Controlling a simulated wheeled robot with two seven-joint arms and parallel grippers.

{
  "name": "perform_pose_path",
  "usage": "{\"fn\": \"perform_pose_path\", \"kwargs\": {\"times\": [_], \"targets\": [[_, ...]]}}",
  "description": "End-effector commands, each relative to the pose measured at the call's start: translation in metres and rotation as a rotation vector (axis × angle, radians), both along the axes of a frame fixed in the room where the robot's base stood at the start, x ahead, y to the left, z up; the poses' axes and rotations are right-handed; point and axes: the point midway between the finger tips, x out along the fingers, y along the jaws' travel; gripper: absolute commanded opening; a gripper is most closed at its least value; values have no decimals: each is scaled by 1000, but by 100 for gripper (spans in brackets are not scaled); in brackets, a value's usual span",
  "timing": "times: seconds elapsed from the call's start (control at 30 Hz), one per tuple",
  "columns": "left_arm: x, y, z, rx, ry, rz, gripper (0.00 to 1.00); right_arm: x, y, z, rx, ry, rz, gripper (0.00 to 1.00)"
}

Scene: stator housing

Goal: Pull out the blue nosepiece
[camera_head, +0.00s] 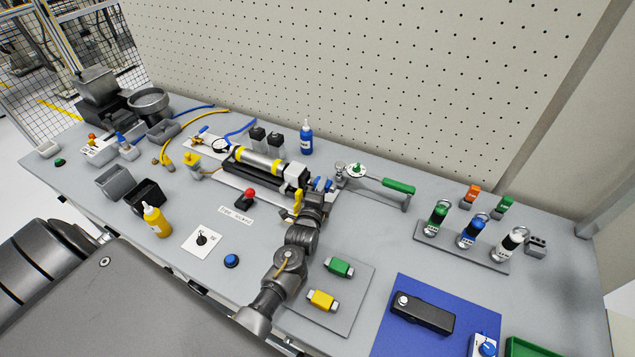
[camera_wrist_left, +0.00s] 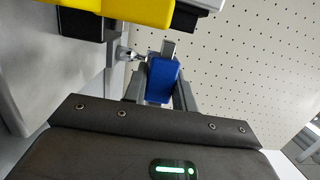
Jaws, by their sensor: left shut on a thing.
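The blue nosepiece (camera_wrist_left: 163,80) is a blue block with a grey metal tip in the left wrist view. It sits between the two fingers of my left gripper (camera_wrist_left: 160,98), which is shut on it. In the head view my left gripper (camera_head: 320,190) is at the right end of the black and silver cylinder unit (camera_head: 262,165), with small bits of blue (camera_head: 328,184) showing there. The arm and fingers hide much of the nosepiece, and I cannot tell whether it is seated or free. My right gripper is not in view.
A green nosepiece (camera_head: 340,267) and a yellow nosepiece (camera_head: 322,299) lie on a grey mat (camera_head: 350,315) near the front. A blue bottle (camera_head: 307,138) stands behind. A yellow part (camera_wrist_left: 120,10) is close above in the wrist view.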

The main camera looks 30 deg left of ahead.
Motion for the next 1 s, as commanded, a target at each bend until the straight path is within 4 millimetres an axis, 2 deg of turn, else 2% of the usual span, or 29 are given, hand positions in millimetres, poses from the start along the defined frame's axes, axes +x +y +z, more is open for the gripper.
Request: {"fn": "perform_pose_path", "kwargs": {"times": [0.17, 0.7, 1.0], "targets": [[1, -6, 1, -1, -1, -1, 0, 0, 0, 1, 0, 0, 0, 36], [4, -59, 1, -1, -2, 0, 0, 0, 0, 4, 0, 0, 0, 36], [4, -63, 1, -1, -2, -1, 0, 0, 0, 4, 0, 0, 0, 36]]}}
